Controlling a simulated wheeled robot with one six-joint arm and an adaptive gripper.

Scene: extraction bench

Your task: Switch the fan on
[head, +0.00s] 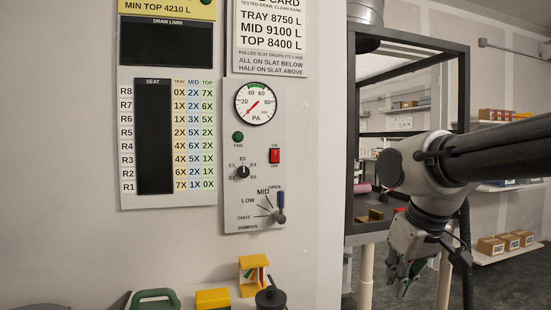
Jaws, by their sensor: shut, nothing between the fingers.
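The fan control panel (254,190) is mounted on the white wall left of my arm. My gripper (402,278) hangs at the lower right, pointing down, shut and empty, well apart from the switch.
A dark-framed hood (463,80) stands behind my arm. A green-handled item (154,296), yellow pieces and a dark canister (270,298) are at the bottom.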

